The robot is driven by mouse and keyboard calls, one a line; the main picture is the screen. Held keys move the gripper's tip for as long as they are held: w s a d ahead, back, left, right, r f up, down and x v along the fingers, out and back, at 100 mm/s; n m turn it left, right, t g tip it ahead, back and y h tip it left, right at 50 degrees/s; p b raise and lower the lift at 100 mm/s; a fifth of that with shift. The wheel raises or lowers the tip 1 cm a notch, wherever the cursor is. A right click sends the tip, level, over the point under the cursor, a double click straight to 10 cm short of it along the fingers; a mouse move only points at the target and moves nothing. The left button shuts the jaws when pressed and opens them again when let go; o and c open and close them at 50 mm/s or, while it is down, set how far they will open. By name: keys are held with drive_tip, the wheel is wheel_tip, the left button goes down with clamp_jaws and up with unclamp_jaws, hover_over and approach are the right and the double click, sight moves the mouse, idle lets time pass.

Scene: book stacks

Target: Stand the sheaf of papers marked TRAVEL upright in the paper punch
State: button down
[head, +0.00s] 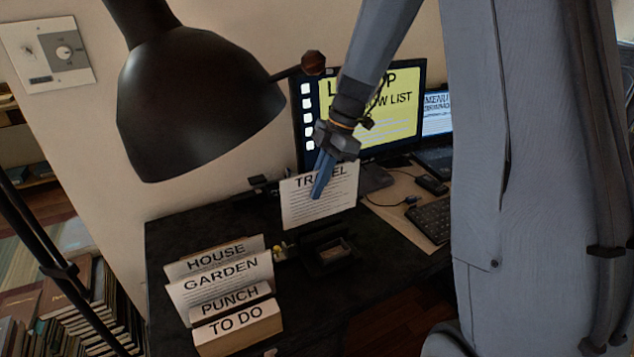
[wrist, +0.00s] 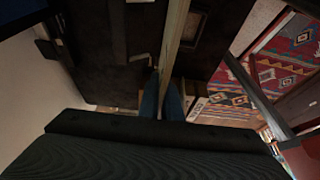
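The white sheaf of papers marked TRAVEL (head: 304,210) is upright and slightly tilted in the head view. My gripper (head: 322,178) is shut on its upper part, one blue finger in front of the page. In the wrist view the sheaf (wrist: 174,40) is a thin pale strip seen edge-on between the fingers (wrist: 163,88). A black device with a shallow open tray, which looks like the paper punch (head: 335,252), sits on the desk just below the sheaf. I cannot tell whether the sheaf's lower edge touches it.
A black lamp (head: 195,105) hangs over the left. A monitor (head: 390,105), keyboard (head: 432,220) and mouse (head: 430,184) stand at the right. The dark desk (head: 190,225) is bare at back left.

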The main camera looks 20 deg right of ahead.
sight(318, 213)
drive_tip(key=shift+s+f+b, duration=0.15)
drive_tip(key=shift+f+b, duration=2.6)
drive_tip(key=shift+f, duration=1.9)
drive_tip(key=c, duration=2)
unclamp_jaws()
drive_tip(key=shift+o, duration=0.5)
drive_tip(key=shift+r, duration=0.15)
drive_tip(key=shift+w+d+r, duration=0.2)
drive_tip(key=shift+r, duration=0.1)
drive_tip(key=b+v, duration=0.1)
drive_tip(key=v, duration=0.6)
